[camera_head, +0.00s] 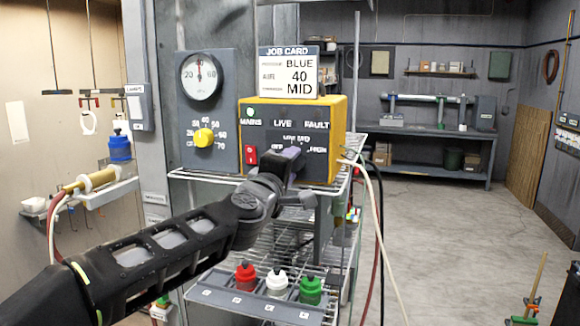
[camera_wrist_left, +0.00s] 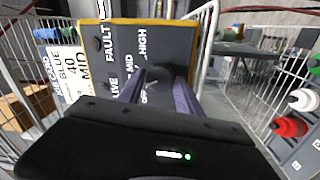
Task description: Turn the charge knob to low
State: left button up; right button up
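The yellow-framed control box (camera_head: 336,130) stands on the wire shelf, its dark panel marked MAINS, LIVE, FAULT and a scale with MID and HIGH. In the left wrist view the dark round charge knob (camera_wrist_left: 160,77) sits on that panel; a pale line shows beside it, but I cannot read its setting. My left gripper (camera_head: 290,160) is at the panel, covering the knob in the head view. The purple fingers (camera_wrist_left: 166,92) stand on both sides of the knob; I cannot tell whether they press on it. My right gripper is not in view.
A red switch (camera_head: 250,155) is just left of my gripper. A job card (camera_head: 289,72) reading BLUE, 40, MID stands on the box. A yellow knob (camera_head: 204,138) and gauge (camera_head: 201,76) are to the left. Red, white and green bottles stand below. Cables hang at right.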

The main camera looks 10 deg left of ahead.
pick_arm(q)
jog(key=o, duration=0.3)
jog(key=s, duration=0.5)
jog(key=s+b, duration=0.1)
jog(key=s, duration=0.1)
jog(key=shift+s+a+f, duration=0.2)
jog(key=shift+s+a, duration=0.05)
jog(key=shift+s, duration=0.15)
